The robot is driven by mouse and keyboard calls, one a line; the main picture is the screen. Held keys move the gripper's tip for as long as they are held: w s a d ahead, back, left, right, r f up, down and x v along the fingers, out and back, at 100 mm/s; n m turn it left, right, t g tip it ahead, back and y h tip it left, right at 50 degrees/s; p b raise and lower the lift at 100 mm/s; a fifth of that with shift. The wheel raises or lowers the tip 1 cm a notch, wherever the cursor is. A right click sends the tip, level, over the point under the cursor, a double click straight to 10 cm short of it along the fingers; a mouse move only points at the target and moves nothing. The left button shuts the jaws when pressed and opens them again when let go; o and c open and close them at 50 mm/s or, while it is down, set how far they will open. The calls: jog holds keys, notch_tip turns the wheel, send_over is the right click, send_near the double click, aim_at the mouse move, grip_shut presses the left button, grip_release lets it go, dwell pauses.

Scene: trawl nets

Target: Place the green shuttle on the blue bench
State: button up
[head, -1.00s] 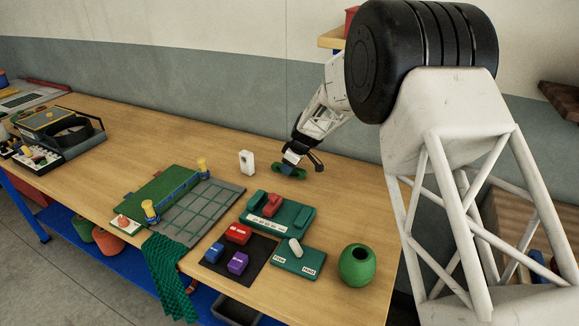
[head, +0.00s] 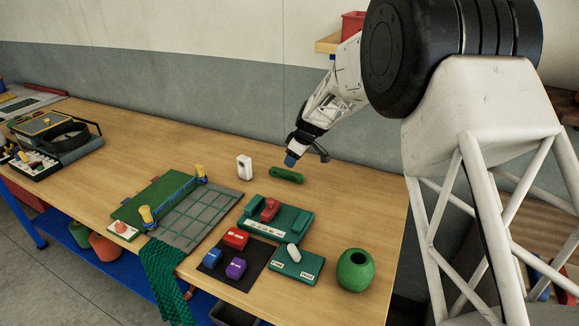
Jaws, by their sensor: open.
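A board with a green mat, a grey grid and a blue strip (head: 177,206) lies left of the middle. The blue bench cannot be told for certain; a blue shelf (head: 124,284) shows under the table.
A green tray (head: 289,230) with a red piece is in front. A dark mat (head: 253,276) holds red, blue and purple blocks.

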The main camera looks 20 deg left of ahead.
jog(key=v, duration=0.5)
jog(key=shift+d+r, duration=0.15)
jog(key=shift+r, duration=0.15)
dwell(0.6)
jog(key=s+d+r+m+t+h, duration=0.1)
jog(key=s+d+r+m, duration=0.3)
jog(key=d, duration=0.7)
jog(key=s+d+r+m, duration=0.2)
jog(key=s+d+r, duration=0.5)
jog(key=d, duration=0.4)
jog(key=s+d+r+m+t+h, duration=0.15)
jog(key=s+d+r, duration=0.35)
jog(key=d, duration=0.6)
jog(key=s+d+f+m, duration=0.1)
jog(key=s+d+m, duration=0.2)
jog(key=s+d, duration=0.4)
jog(key=s+d+f+m+h, duration=0.1)
jog(key=s+d+m, duration=0.3)
jog(key=s, duration=1)
jog(key=s+d+f+m+h, duration=0.1)
jog(key=s+d+m, duration=0.2)
jog(key=s+d, duration=0.7)
jog(key=shift+s+d+f+m, duration=0.15)
jog(key=shift+d+f+m, duration=0.1)
jog(key=shift+m, duration=0.1)
